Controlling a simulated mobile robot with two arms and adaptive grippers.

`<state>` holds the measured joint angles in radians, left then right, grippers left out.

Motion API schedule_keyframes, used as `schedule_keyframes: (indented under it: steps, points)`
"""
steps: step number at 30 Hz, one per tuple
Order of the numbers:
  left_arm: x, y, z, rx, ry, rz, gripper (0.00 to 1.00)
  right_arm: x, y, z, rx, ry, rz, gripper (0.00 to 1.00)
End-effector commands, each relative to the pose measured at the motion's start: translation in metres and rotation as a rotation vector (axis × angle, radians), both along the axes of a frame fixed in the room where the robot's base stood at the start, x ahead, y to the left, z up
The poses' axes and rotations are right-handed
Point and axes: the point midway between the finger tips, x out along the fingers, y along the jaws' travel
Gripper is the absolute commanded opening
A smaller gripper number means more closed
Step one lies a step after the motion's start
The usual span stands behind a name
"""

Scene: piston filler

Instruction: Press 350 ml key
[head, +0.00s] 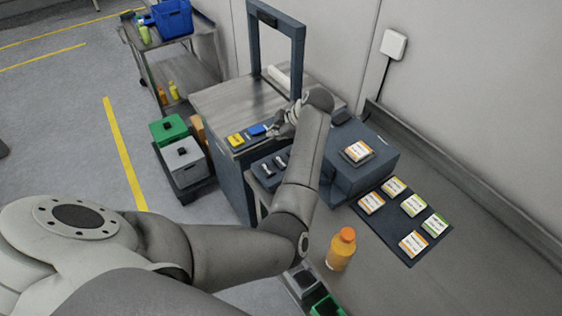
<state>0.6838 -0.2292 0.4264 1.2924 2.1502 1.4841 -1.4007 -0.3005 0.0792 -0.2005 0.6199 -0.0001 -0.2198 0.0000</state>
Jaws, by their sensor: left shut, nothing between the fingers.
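My left gripper (273,131) is shut and empty. It is at the front right edge of the grey-topped machine, close beside a blue key (256,130). I cannot tell whether the fingertips touch this key. A yellow key (236,140) sits left of the blue one on the same dark strip. Any lettering on the keys is too small to read, so I cannot tell which is the 350 ml key. My left forearm hides part of the machine's right side. My right gripper is not in view.
A dark frame (298,35) stands over the machine. To the right are a dark box (375,180), a mat (395,240) with several labelled cards, and an orange bottle (341,250) on the bench. Green and grey bins (182,160) stand left, near a cart with a blue crate (172,18).

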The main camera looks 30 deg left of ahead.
Motion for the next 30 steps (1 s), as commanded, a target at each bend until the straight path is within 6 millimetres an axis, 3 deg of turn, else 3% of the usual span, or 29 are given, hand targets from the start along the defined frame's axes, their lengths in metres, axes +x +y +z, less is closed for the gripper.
schedule_keyframes:
  steps: [11, 24, 30]
  points:
    - [0.000, 0.001, -0.014, 0.003, -0.001, 0.001, 0.00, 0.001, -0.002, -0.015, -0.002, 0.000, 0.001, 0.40]
    - [0.000, 0.001, -0.069, 0.004, -0.003, 0.001, 0.00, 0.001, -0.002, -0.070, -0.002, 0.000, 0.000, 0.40]
    - [0.000, 0.001, -0.085, 0.004, -0.002, 0.002, 0.00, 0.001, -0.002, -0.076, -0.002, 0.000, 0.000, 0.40]
